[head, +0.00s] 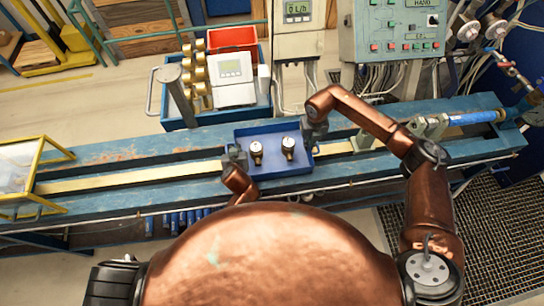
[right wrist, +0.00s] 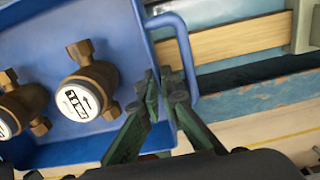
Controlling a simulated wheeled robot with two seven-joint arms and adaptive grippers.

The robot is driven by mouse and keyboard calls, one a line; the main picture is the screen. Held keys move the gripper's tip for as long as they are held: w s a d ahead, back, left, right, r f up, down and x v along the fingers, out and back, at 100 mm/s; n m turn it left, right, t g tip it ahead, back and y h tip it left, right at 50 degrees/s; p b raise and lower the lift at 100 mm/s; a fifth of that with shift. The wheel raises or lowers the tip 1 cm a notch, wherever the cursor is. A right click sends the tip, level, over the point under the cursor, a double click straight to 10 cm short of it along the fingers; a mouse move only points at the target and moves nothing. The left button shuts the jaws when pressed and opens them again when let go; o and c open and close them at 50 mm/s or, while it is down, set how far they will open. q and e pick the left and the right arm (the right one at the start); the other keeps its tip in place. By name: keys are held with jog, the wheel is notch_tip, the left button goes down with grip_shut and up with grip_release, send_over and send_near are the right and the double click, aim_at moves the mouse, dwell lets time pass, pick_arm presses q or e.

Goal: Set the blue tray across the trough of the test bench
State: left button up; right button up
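The blue tray (head: 273,169) is over the middle of the test bench's trough (head: 130,178), level as far as I can see. Whether it rests on the rails or hangs just above them I cannot tell. Two brass meters with white faces (head: 256,152) (head: 288,147) stand in it; they also show in the right wrist view (right wrist: 85,80). My right gripper (right wrist: 164,88) has its fingers close together on either side of the tray's right wall, by the loop handle (right wrist: 183,48). My left gripper (head: 234,158) is at the tray's left edge; its fingers are too small to make out.
Behind the bench stand a blue crate (head: 178,122) with brass parts and a white meter, a red bin (head: 232,38) and a control panel (head: 402,30). A yellow-framed stand (head: 35,175) is at the left end. A blue cylinder (head: 472,118) lies at the right end.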

pick_arm(q)
jog(key=shift+o, duration=0.7)
jog(key=shift+s+r, duration=0.1)
jog(key=shift+r, duration=0.05)
pick_arm(e)
jog(key=shift+o, duration=0.7)
jog(key=shift+s+r, duration=0.1)
jog(key=shift+r, duration=0.1)
pick_arm(q)
jog(key=o, duration=0.3)
pick_arm(e)
jog(key=o, duration=0.3)
jog(key=shift+d+f, duration=0.1)
pick_arm(q)
jog(key=v, duration=0.7)
jog(key=shift+s+d+r, duration=0.15)
jog(key=shift+s+r, duration=0.1)
jog(key=shift+s, duration=0.05)
pick_arm(e)
notch_tip(320, 180, up, 12)
pick_arm(q)
jog(key=shift+r, duration=0.1)
